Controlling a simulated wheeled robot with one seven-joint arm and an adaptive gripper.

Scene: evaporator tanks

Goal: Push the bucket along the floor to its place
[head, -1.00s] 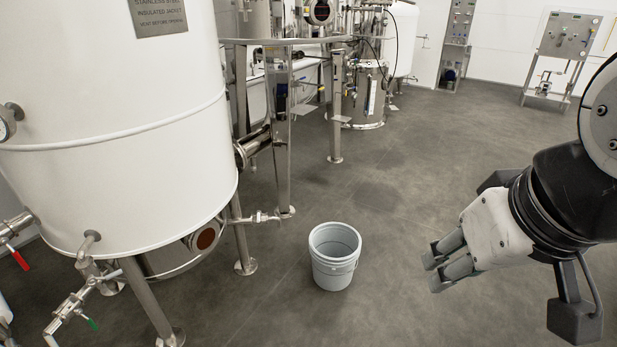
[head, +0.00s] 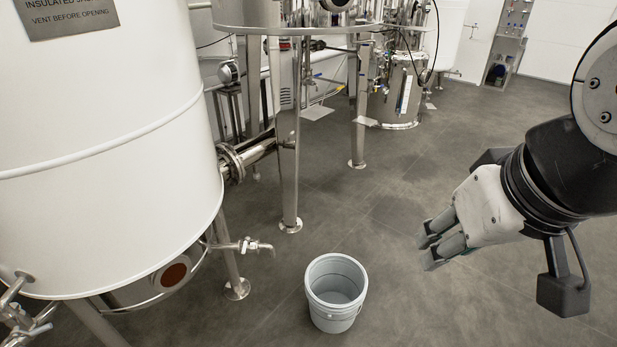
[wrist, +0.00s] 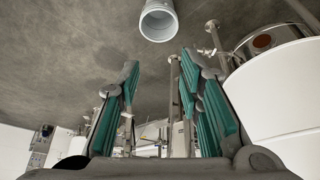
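The grey-white bucket (head: 335,312) stands upright on the floor, low and near the middle of the head view. It looks empty. In the wrist view the bucket (wrist: 159,27) shows at the top edge, beyond my fingertips. My gripper (head: 432,242) is at the right of the head view, above the floor and to the right of the bucket, apart from it. In the wrist view my gripper (wrist: 160,75) has its two green-padded fingers spread, with nothing between them. No marked place for the bucket can be made out.
A large white tank (head: 110,150) on steel legs fills the left, with a drain valve (head: 245,246) jutting toward the bucket. A steel frame post (head: 288,150) stands behind. A smaller steel vessel (head: 398,95) is at the back. Open floor (head: 450,300) lies right of the bucket.

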